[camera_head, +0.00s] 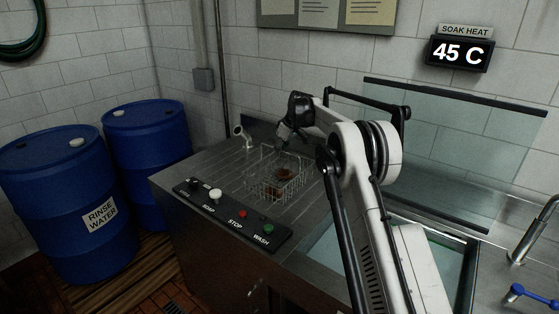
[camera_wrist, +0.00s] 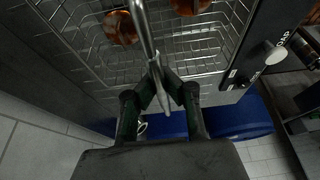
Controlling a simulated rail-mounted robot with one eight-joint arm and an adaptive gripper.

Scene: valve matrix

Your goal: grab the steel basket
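The steel basket (camera_head: 262,178) is an open wire basket on the metal counter, with reddish-brown copper-coloured pieces (camera_head: 285,173) inside. In the wrist view its wire mesh (camera_wrist: 205,50) fills the top, with two copper-coloured pieces (camera_wrist: 121,27) in it. A thin bar handle (camera_wrist: 146,35) rises from it. My gripper (camera_head: 282,143) is over the basket's back part. In the wrist view my gripper (camera_wrist: 160,72) has its fingertips drawn together with the bar between them, so it looks shut on the handle. Whether the basket is lifted is hard to tell.
A control panel (camera_head: 226,218) with several buttons runs along the counter's front edge. A small white tap (camera_head: 243,137) stands behind the basket. To the right are a sink basin (camera_head: 452,252) and a raised glass panel (camera_head: 450,150). Blue barrels (camera_head: 70,200) stand at left.

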